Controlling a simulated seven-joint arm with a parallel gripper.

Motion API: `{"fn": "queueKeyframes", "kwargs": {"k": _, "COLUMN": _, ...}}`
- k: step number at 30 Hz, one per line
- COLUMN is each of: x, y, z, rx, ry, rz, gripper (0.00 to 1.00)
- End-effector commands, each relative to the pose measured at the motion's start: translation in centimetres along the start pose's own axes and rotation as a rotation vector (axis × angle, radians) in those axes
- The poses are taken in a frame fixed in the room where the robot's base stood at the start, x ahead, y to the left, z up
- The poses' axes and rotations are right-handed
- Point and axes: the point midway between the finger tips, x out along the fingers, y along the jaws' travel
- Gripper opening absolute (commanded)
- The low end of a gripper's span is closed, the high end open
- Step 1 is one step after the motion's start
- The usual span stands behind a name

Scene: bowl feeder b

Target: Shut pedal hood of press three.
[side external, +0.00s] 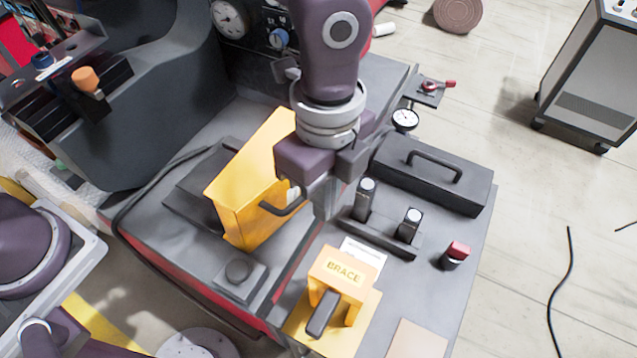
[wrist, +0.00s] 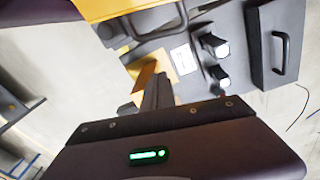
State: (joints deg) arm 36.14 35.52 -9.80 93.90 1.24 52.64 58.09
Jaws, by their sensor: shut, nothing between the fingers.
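The yellow pedal hood (side external: 248,190) stands raised and tilted on the bench, with a dark low base (side external: 190,190) showing at its left. A black bar handle (side external: 284,205) sticks out of its right face. In the wrist view, part of the yellow hood (wrist: 105,8) shows at the top edge. My gripper (side external: 324,207) points down just right of the handle, its fingers shut and empty. I cannot tell whether it touches the handle. In the wrist view, the shut fingers (wrist: 158,92) overlap the yellow bracket marked BRACE. No label for press three is readable.
The yellow BRACE bracket (side external: 342,275) stands in front of my gripper. Two black-and-silver levers (side external: 365,195), a black lidded box with a handle (side external: 435,175) and a red-capped knob (side external: 456,254) stand to the right. A round black button (side external: 238,271) sits at the front left.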

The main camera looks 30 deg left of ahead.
Motion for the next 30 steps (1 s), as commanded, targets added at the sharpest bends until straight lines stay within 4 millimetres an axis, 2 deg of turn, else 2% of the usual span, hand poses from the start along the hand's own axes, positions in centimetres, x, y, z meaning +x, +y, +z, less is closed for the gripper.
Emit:
{"fn": "queueKeyframes", "kwargs": {"k": 3, "x": 2.7, "y": 0.1, "z": 0.1, "rx": -0.001, "ry": -0.003, "rz": 0.004, "gripper": 0.0}}
{"fn": "queueKeyframes", "kwargs": {"k": 8, "x": 6.1, "y": 0.1, "z": 0.1, "rx": -0.003, "ry": -0.003, "rz": 0.003, "gripper": 0.0}}
{"fn": "queueKeyframes", "kwargs": {"k": 12, "x": 4.8, "y": -0.1, "z": 2.5, "rx": -0.007, "ry": 0.0, "rz": -0.002, "gripper": 0.0}}
{"fn": "queueKeyframes", "kwargs": {"k": 16, "x": 4.4, "y": 0.0, "z": 3.6, "rx": -0.005, "ry": 0.0, "rz": -0.002, "gripper": 0.0}}
{"fn": "queueKeyframes", "kwargs": {"k": 30, "x": 4.2, "y": 0.0, "z": 4.0, "rx": -0.005, "ry": 0.0, "rz": -0.002, "gripper": 0.0}}
